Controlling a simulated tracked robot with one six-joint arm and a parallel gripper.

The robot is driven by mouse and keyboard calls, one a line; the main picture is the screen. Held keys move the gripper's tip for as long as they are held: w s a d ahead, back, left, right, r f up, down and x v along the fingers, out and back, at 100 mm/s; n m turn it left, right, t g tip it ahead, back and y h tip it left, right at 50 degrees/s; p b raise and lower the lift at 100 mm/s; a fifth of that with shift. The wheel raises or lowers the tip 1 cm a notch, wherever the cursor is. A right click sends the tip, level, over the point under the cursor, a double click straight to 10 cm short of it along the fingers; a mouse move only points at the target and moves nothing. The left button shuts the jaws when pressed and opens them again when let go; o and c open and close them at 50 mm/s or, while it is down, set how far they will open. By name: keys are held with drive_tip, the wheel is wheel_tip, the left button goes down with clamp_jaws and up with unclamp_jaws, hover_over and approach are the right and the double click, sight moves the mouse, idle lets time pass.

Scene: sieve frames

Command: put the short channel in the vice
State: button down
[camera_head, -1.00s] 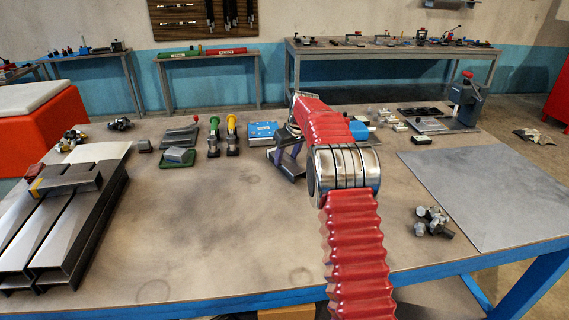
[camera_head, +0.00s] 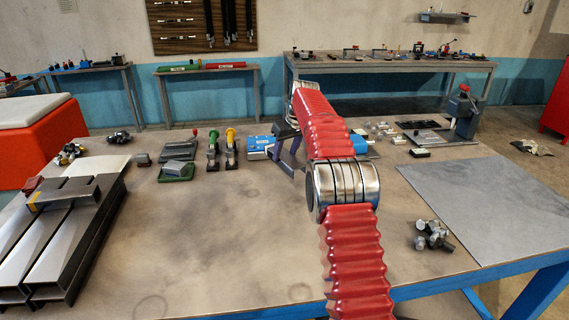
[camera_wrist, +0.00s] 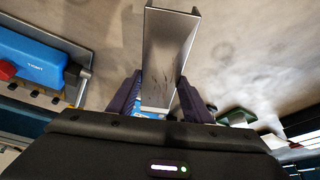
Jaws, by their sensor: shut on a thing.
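In the head view my gripper (camera_head: 292,150) is over the back middle of the bench, partly behind my red arm, and the channel is hard to make out there. A blue body with a red knob (camera_wrist: 30,62) at the left of the wrist view may be the vice; I cannot tell for certain.
Long channels (camera_head: 45,250) lie at the left of the bench (camera_head: 220,240). Small tools and a blue box (camera_head: 260,147) stand along the back. A blue-grey device (camera_head: 463,112) stands at back right. Loose metal parts (camera_head: 431,236) lie near a grey sheet (camera_head: 490,205). The middle front is clear.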

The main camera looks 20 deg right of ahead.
drive_tip(key=shift+r, duration=1.35)
